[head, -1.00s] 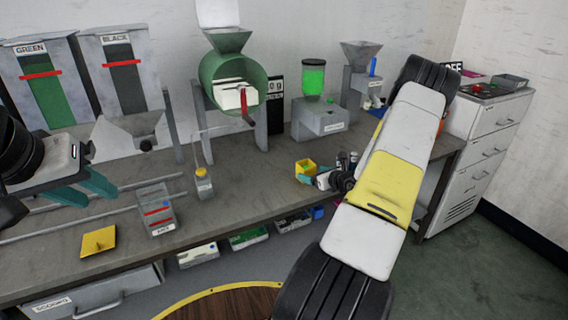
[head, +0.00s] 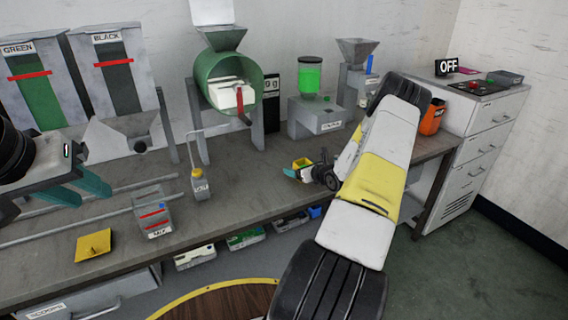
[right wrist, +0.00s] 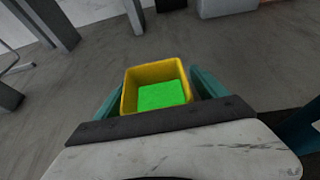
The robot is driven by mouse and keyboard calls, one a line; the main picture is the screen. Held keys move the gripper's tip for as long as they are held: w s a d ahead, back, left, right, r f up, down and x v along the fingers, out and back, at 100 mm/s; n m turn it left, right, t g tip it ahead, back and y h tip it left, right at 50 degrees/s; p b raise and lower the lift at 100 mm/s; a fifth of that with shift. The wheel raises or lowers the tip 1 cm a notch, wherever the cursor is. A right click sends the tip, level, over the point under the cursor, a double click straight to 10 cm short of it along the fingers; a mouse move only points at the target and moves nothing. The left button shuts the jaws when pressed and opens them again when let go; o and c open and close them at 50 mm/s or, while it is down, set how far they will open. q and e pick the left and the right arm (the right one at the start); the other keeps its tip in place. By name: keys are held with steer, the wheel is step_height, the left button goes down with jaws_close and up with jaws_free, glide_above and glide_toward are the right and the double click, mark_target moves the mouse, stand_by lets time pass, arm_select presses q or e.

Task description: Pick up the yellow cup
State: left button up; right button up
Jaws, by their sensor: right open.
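The yellow cup (head: 303,162) stands on the workbench right of centre in the head view. In the right wrist view the same cup (right wrist: 128,92) is seen from above, with bright green material (right wrist: 162,95) inside. My right gripper (right wrist: 155,88) is open, its teal fingers on either side of the cup; contact cannot be told. In the head view my right gripper (head: 298,173) is small and partly covers the cup. My left gripper (head: 80,190) is open and empty at the left, above the bench and far from the cup.
A grey labelled box (head: 152,212), a yellow scoop-like piece (head: 93,245) and a bottle (head: 200,184) stand on the bench left of the cup. A green-barrelled machine (head: 228,90) and a green-filled dispenser (head: 312,80) stand behind. Bins (head: 245,238) sit below the front edge.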

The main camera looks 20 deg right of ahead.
steer(key=c, duration=1.5)
